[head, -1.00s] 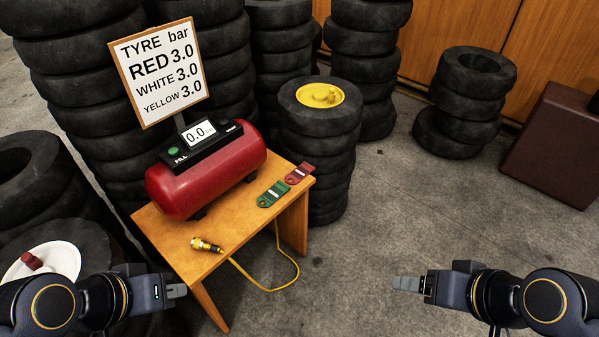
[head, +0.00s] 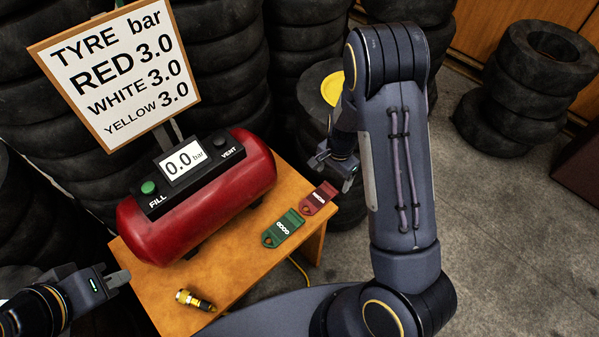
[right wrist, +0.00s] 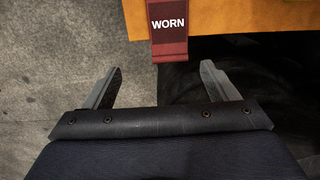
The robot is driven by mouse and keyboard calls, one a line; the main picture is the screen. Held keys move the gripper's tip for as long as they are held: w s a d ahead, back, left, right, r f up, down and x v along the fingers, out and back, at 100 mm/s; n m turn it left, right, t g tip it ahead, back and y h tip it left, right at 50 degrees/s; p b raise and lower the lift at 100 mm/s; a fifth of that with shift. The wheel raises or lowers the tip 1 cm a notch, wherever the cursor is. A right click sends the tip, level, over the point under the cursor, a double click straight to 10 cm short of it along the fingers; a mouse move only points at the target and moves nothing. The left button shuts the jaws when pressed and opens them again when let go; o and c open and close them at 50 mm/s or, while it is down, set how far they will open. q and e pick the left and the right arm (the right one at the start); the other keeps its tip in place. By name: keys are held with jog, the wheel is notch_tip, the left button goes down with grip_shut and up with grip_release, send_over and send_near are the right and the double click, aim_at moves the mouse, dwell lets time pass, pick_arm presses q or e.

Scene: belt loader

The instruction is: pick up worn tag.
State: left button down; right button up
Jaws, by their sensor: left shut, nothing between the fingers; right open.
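The worn tag (head: 319,198) is a dark red tag with white lettering, lying at the right end of the wooden table beside a green tag (head: 283,229). In the right wrist view the worn tag (right wrist: 169,30) reads WORN and overhangs the table edge, ahead of and between the fingers. My right gripper (head: 325,160) is open and empty, just beyond the tag and apart from it; its two fingers also show in the right wrist view (right wrist: 170,85). My left gripper (head: 118,279) is shut and empty at the lower left, left of the table.
A red air tank (head: 205,200) with a 0.0 bar display stands on the wooden table (head: 235,268). A brass valve fitting (head: 194,299) lies near the front. A pressure sign (head: 120,70) rises behind. Tyre stacks (head: 525,85) surround the table.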

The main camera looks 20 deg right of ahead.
aim_at(326, 191)
jog(key=shift+w+d+f, duration=0.1)
jog(key=shift+w+f, duration=0.8)
jog(key=shift+f, duration=0.05)
jog(key=f, duration=0.7)
jog(key=shift+a+f, duration=0.1)
jog(key=shift+a, duration=0.25)
jog(key=c, duration=1.1)
jog(key=shift+o, duration=0.2)
